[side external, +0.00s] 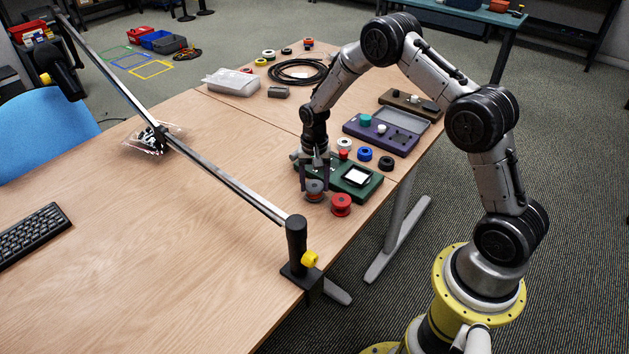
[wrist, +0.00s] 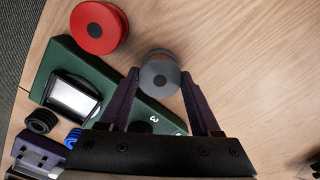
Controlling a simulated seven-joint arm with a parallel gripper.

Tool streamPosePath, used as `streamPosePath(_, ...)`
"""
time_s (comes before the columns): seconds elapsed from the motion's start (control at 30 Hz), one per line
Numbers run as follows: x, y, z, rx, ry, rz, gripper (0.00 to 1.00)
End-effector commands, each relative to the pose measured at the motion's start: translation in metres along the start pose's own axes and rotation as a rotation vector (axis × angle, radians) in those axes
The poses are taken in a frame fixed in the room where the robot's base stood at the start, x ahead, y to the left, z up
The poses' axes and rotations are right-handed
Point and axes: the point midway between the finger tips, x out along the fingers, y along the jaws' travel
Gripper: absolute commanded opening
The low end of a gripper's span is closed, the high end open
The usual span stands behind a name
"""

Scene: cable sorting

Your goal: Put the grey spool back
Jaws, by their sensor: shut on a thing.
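The grey spool (wrist: 160,74) is between my gripper's fingertips, and it also shows in the side external view (side external: 315,188). My gripper (side external: 315,182) points down and is shut on it; the two dark fingers (wrist: 158,88) flank the spool in the wrist view. The spool is at the near left edge of a green case (side external: 367,188). I cannot tell whether it touches the table. A red spool (side external: 341,205) stands on the wood to its right, apart from it.
Blue (side external: 365,153), white (side external: 344,143) and black (side external: 386,163) spools stand behind the green case. A purple case (side external: 408,142) is farther back. A metal bar on a black clamp post (side external: 296,246) crosses the left.

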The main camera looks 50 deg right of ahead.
Motion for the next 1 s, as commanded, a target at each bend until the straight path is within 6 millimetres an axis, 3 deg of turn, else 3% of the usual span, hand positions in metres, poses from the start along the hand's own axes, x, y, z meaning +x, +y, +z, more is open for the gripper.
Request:
streamPosePath(0.2, 0.0003, -0.0002, -0.0002, 0.0, 0.001, -0.001, 0.01)
streamPosePath(0.23, 0.0003, -0.0002, -0.0002, 0.0, 0.001, -0.001, 0.66)
streamPosePath(0.4, 0.0002, -0.0002, -0.0002, 0.0, 0.001, -0.001, 0.96)
streamPosePath(1.0, -0.0045, -0.0003, -0.0004, 0.0, 0.001, -0.001, 1.0)
